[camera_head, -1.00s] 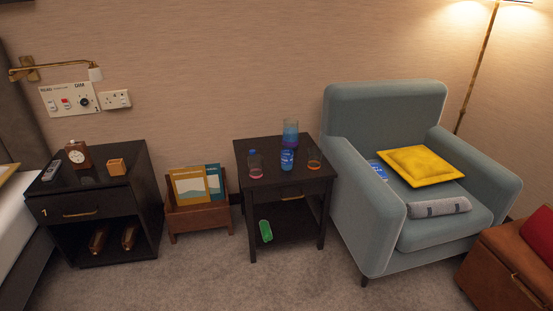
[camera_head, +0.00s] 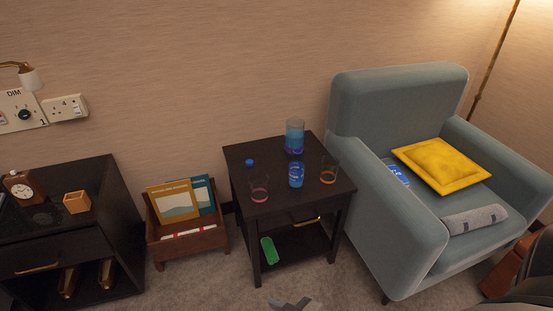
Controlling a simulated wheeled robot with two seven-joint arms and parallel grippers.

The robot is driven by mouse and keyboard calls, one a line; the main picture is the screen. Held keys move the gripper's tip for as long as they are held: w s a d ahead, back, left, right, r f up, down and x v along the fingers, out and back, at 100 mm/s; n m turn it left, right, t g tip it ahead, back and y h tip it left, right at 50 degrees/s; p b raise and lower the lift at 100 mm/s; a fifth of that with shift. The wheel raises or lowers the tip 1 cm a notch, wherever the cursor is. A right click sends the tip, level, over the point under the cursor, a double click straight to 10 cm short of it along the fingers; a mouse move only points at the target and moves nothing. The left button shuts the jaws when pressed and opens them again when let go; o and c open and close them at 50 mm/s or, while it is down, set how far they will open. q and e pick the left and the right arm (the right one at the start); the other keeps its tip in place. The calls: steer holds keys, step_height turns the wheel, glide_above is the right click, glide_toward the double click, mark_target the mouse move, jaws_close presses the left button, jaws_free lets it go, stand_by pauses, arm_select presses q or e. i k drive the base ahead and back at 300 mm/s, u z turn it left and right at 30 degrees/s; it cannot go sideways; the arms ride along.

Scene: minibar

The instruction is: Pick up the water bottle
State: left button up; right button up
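The small black side table (camera_head: 278,208) holds the drinks. At its back left is a blue cap (camera_head: 249,162), which looks like the top of a clear water bottle whose body barely shows. A blue labelled container (camera_head: 296,174), perhaps a can or small bottle, stands near the table's middle. A small grey piece (camera_head: 288,304) at the bottom edge looks like the tip of a gripper, probably my right one. Most of it is cut off, so its opening is hidden. It is below and in front of the table, apart from everything on it. My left gripper is not in view.
A pink-based glass (camera_head: 260,189), an orange-based glass (camera_head: 328,175) and a tall blue-purple vessel (camera_head: 295,136) crowd the tabletop. A blue-grey armchair (camera_head: 392,225) stands close on the right, a magazine rack (camera_head: 189,244) on the left. Carpet is clear in front.

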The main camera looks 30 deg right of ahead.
mark_target(296, 164)
steer(key=z, duration=0.5)
steer(key=i, duration=1)
steer(key=z, duration=0.65)
steer(key=i, duration=0.45)
